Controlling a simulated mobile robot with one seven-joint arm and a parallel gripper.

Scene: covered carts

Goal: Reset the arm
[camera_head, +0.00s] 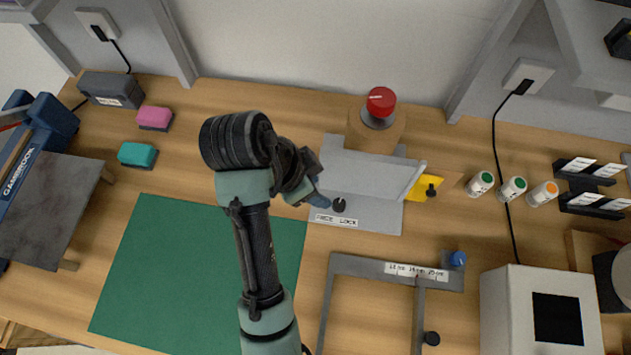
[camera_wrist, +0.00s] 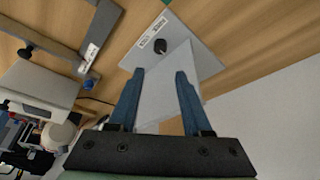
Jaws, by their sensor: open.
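My arm reaches up from the bottom of the head view over the wooden worktop. My gripper (camera_head: 318,192) is over the left part of a grey metal device (camera_head: 375,215) with a black knob and a label; the arm's wrist hides part of the gripper. In the wrist view, my gripper (camera_wrist: 158,82) shows two blue fingers spread apart with nothing held between them. The grey device's raised cover (camera_wrist: 168,90) shows behind and between the fingers. I cannot tell whether a finger touches it.
A red button (camera_head: 381,102) stands behind the device. A green mat (camera_head: 180,275) lies left of my arm, with pink (camera_head: 155,117) and teal (camera_head: 138,154) blocks behind it. Several small bottles (camera_head: 480,183) and a white box (camera_head: 540,310) are at right. A grey frame (camera_head: 345,263) lies in front.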

